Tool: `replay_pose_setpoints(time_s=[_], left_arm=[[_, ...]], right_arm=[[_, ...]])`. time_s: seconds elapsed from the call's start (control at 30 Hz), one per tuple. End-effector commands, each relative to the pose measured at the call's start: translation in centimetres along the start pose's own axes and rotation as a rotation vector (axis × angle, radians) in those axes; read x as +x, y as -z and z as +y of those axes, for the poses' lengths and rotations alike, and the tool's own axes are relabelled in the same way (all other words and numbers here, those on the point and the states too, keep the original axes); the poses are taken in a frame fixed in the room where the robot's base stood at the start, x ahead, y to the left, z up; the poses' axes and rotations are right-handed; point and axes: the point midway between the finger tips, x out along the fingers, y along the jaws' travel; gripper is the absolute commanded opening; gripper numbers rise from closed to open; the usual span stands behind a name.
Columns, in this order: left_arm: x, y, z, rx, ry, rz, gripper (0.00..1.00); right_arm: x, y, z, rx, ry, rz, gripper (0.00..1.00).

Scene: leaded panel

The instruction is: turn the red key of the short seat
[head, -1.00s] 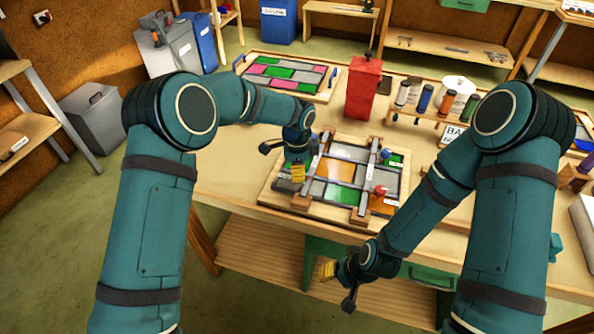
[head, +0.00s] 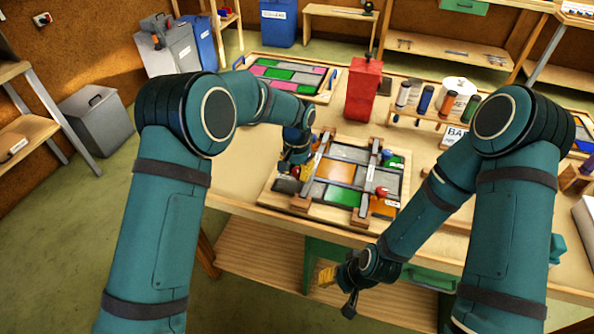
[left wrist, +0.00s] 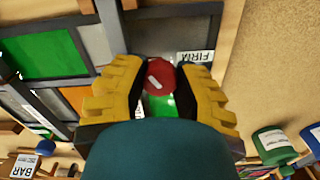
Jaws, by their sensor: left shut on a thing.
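The leaded panel (head: 341,170) of grey, orange and green panes lies in a wooden frame on the bench, with two metal bars across it. My left gripper (head: 293,168) is down at the panel's left edge. In the left wrist view, its yellow fingers (left wrist: 158,90) are shut on a round red key (left wrist: 159,74) with a white mark on top. A label reading FIRM (left wrist: 196,57) is beside it. Another red knob (head: 381,192) shows at the panel's right side, and a blue knob (head: 386,154) beyond it. My right gripper (head: 335,285) hangs empty in front of the bench; its opening is unclear.
A red box-like container (head: 364,90) stands behind the panel. A rack of bottles (head: 420,116) is at the back right, and another coloured panel (head: 290,78) lies at the back left. The bench is clear left of the panel.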

Motion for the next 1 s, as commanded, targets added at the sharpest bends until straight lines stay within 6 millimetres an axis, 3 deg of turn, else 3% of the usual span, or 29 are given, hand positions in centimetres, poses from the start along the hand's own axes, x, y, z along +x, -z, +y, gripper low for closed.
replay_pose_setpoints(time_s=[0.6, 1.0], left_arm=[[0.17, -0.11, 0.09, -0.581, 0.0, -0.005, 0.0], [0.22, -0.15, 0.08, -0.871, 0.002, -0.006, 0.0]], right_arm=[[-0.21, 0.09, -0.08, 0.001, 0.0, 0.002, 0.47], [-0.55, 0.26, -0.2, 0.002, -0.001, 0.005, 0.47]])
